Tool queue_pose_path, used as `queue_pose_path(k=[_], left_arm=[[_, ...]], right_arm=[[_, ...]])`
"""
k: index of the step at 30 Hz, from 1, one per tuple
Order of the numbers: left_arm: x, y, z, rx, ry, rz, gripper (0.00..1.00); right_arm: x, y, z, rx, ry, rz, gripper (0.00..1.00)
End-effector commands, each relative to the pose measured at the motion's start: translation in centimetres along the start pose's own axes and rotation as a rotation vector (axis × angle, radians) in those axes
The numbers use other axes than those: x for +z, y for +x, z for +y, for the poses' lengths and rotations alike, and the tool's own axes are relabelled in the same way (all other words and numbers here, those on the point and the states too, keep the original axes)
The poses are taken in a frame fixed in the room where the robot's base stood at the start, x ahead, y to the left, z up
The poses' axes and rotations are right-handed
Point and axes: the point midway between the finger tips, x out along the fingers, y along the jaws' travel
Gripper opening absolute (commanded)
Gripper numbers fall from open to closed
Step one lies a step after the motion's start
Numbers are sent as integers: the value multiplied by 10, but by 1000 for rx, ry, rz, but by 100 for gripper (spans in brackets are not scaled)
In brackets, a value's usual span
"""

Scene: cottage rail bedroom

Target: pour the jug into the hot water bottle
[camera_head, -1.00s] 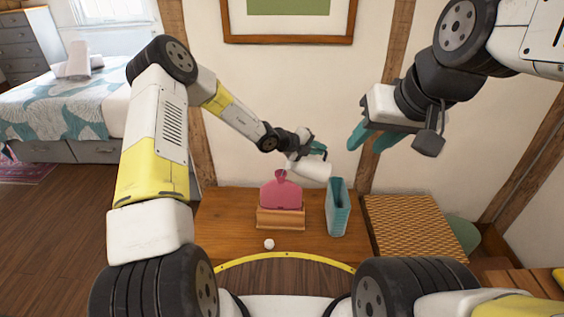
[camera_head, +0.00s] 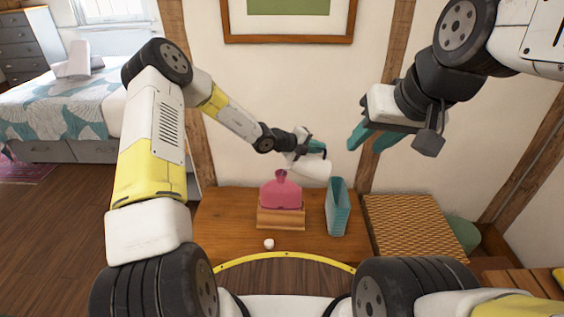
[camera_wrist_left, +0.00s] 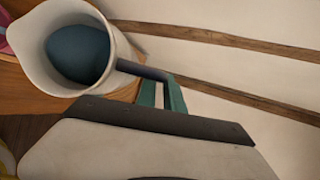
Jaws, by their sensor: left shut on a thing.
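A pink hot water bottle (camera_head: 280,194) stands upright in a wooden holder (camera_head: 281,217) on the table, its neck open at the top. My left gripper (camera_head: 318,150) is shut on the white jug (camera_head: 313,169) by its handle and holds it above the table, up and to the right of the bottle's neck. In the left wrist view the jug (camera_wrist_left: 40,62) shows its open mouth, with dark blue-grey liquid inside. No stream is visible. My right gripper (camera_head: 365,137) hangs in the air at the right, teal fingers apart, with nothing seen between them.
A teal open container (camera_head: 337,208) stands right of the wooden holder. A small white cap-like thing (camera_head: 269,244) lies near the front of the wooden table (camera_head: 225,222). A woven-topped stool or table (camera_head: 410,222) is at the right. The table's left part is clear.

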Motion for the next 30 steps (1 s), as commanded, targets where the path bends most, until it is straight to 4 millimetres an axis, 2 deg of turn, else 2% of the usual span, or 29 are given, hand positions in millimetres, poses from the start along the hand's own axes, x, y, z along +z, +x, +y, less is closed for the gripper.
queue_pose_path(k=[30], left_arm=[[3,-7,-4,-50,-18,3,0]], right_arm=[[0,0,0,0,0,0,36]])
